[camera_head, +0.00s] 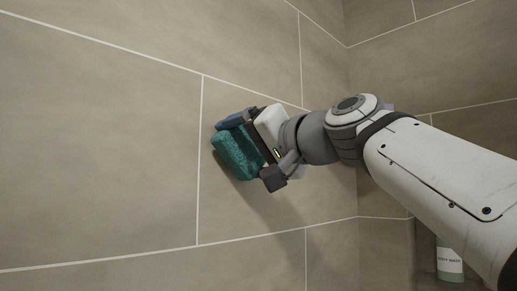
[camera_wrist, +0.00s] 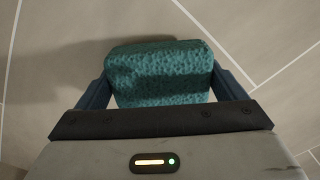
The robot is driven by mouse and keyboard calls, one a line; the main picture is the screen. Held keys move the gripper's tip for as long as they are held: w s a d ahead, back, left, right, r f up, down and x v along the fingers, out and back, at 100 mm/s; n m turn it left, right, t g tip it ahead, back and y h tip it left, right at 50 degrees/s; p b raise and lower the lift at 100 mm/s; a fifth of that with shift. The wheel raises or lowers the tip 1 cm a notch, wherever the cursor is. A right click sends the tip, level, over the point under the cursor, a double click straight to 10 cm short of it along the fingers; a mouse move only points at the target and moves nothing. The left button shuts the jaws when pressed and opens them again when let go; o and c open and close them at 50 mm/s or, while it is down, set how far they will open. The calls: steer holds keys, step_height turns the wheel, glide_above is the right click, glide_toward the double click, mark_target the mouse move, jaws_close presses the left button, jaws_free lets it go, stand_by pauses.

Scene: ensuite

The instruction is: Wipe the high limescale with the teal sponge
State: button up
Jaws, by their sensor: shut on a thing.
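The teal sponge (camera_head: 236,155) is held between the two fingers of my gripper (camera_head: 252,152), close to the tiled wall. In the wrist view the sponge (camera_wrist: 160,75) spans the gap between the dark blue fingers, and my gripper (camera_wrist: 157,95) is shut on it. The sponge casts a shadow on the wall; I cannot tell whether it touches the tiles. No limescale mark shows clearly in either view; part of the wall is hidden behind the sponge and my arm.
The beige tiled wall (camera_head: 100,150) with pale grout lines fills most of the view. A wall corner runs down on the right. A labelled bottle (camera_head: 449,262) stands in a recess at lower right, partly behind my arm. The wall left of the sponge is clear.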

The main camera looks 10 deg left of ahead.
steer(key=shift+x, duration=0.8)
steer(key=shift+w, duration=0.1)
steer(key=shift+w+d, duration=1.35)
steer(key=shift+w, duration=0.1)
steer(key=shift+a, duration=0.1)
steer(key=shift+s, duration=0.1)
steer(key=shift+s+a, duration=1.3)
steer(key=shift+s, duration=0.05)
steer(key=shift+s+d+f+b, duration=0.15)
steer(key=shift+s+d+b, duration=0.2)
steer(key=shift+b, duration=0.25)
steer(key=shift+b+v, duration=0.8)
steer(key=shift+v, duration=1.6)
